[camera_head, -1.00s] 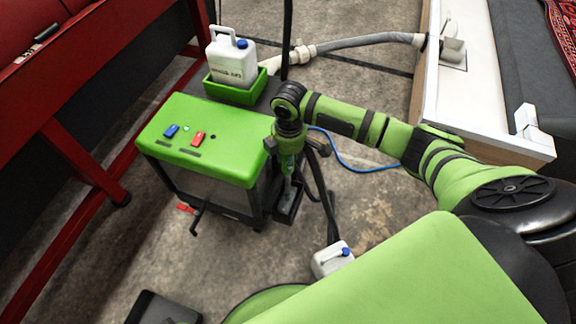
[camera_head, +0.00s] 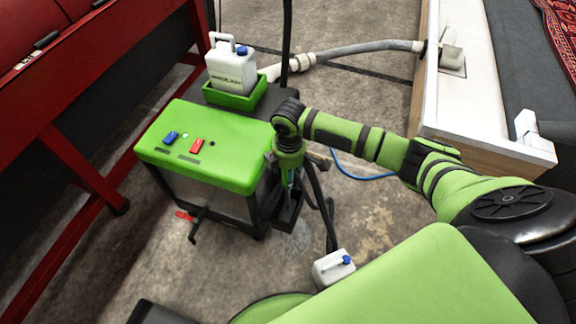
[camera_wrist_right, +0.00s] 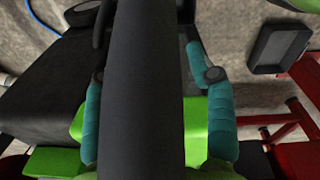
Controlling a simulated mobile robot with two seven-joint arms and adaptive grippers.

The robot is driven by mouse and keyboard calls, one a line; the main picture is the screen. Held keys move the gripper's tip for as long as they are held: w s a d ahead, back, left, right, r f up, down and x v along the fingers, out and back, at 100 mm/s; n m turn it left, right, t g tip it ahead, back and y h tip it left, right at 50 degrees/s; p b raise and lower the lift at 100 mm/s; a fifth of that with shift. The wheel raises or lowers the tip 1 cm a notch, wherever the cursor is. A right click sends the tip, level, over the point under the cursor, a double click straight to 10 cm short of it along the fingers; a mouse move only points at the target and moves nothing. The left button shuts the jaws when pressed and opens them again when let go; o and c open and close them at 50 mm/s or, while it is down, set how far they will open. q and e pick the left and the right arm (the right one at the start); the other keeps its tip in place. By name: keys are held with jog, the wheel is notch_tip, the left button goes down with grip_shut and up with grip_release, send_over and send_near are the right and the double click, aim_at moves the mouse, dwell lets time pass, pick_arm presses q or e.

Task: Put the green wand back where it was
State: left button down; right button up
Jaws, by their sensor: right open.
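My right gripper (camera_head: 291,183) points down over a narrow black holder (camera_head: 288,217) on the right side of the green-topped machine (camera_head: 205,150). In the right wrist view its two teal fingers stand apart, one on each side of a thick dark upright cylinder (camera_wrist_right: 141,90). I cannot tell whether this cylinder is part of the green wand. In the head view the wand is not clearly distinguishable, as my wrist and fingers cover that spot. My left gripper is not in view.
A white jug (camera_head: 231,68) stands in a green tray (camera_head: 236,98) behind the machine. Another white jug (camera_head: 333,268) is on the floor near my body. A grey hose (camera_head: 360,46) and blue cable cross behind my arm. Red frames stand at left, a white-topped wall at right.

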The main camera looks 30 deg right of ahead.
pick_arm(q)
jog(key=p, duration=0.1)
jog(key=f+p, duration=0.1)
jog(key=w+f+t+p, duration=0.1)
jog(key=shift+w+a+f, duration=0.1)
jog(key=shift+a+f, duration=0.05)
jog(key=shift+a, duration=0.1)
pick_arm(e)
notch_tip(320, 180, up, 12)
jog(key=shift+s, duration=0.15)
dwell(2.0)
